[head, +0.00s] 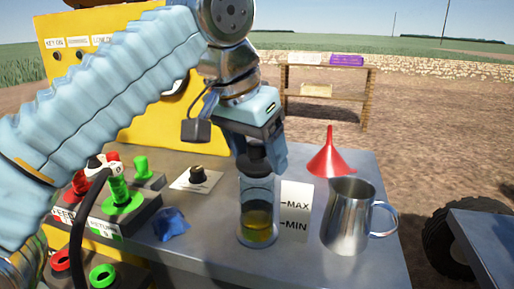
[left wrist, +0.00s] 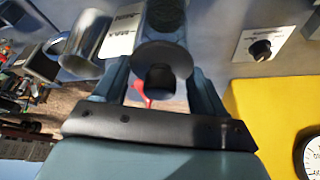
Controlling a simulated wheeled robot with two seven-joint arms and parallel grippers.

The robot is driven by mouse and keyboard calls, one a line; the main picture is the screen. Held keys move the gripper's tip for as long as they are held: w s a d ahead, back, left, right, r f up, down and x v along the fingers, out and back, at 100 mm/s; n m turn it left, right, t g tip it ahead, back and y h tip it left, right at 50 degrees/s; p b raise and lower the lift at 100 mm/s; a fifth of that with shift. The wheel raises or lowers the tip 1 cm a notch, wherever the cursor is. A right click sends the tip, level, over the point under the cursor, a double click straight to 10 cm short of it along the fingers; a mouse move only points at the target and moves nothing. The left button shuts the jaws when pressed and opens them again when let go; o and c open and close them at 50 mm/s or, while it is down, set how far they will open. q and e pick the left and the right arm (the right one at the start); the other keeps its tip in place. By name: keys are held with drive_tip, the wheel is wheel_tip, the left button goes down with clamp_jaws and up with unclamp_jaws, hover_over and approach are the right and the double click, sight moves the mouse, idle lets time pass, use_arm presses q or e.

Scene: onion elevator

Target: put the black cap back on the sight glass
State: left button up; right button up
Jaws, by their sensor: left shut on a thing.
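The sight glass (head: 257,208) is a clear upright cylinder with amber liquid in its lower part, standing on the grey metal top. My left gripper (head: 262,158) is directly above it, pointing down, and shut on the black cap (head: 256,166). The cap is at or just above the glass's mouth; I cannot tell whether they touch. In the left wrist view, the cap (left wrist: 162,62) is between the two fingers, and a dark round end of the glass (left wrist: 166,14) shows beyond it. My right gripper is not in view.
A MAX/MIN plate (head: 296,212) stands just right of the glass, then a steel jug (head: 347,215) and a red funnel (head: 331,158). A blue crumpled cloth (head: 171,224) and a black knob (head: 197,175) lie left. Green and red controls (head: 122,195) crowd the far left.

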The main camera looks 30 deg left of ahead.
use_arm(q)
drive_tip(key=shift+f, duration=0.2)
drive_tip(key=shift+f+b, duration=0.3)
drive_tip(key=shift+b, duration=0.05)
drive_tip(key=shift+f, duration=0.3)
idle(1.2)
drive_tip(key=o, duration=1.1)
